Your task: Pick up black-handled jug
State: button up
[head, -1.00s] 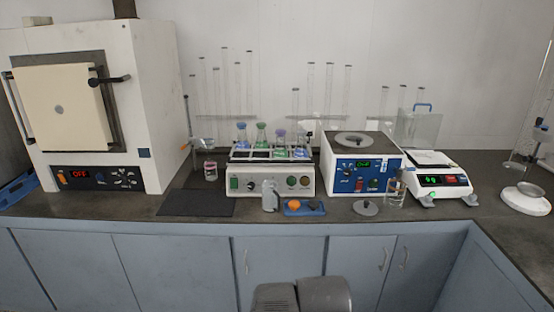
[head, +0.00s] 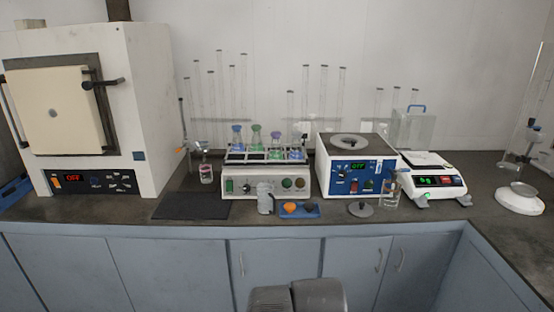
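I cannot make out a black-handled jug for certain. A small clear vessel (head: 265,199) stands upright at the counter's front, before the shaker block; no black handle can be told on it. Another clear vessel (head: 391,193) stands in front of the blue-fronted device, its handle too small to tell. A clear container with a blue handle (head: 416,124) stands behind the balance. My gripper's fingers are not in view; only a grey rounded part of my arm shows at the bottom middle, apart from everything on the counter.
A white furnace (head: 160,100) stands left, a dark mat (head: 190,207) beside it. A rack device (head: 265,180) holds several coloured flasks. A blue tray (head: 300,213) holds orange and black items. A grey lid (head: 361,209) and a balance (head: 432,182) are to the right.

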aim_at(267, 202)
jog(key=i+u, duration=0.35)
jog(key=i+l+u, duration=0.1)
jog(key=u, duration=0.25)
jog(key=i+l+u, duration=0.2)
jog(key=u, duration=0.15)
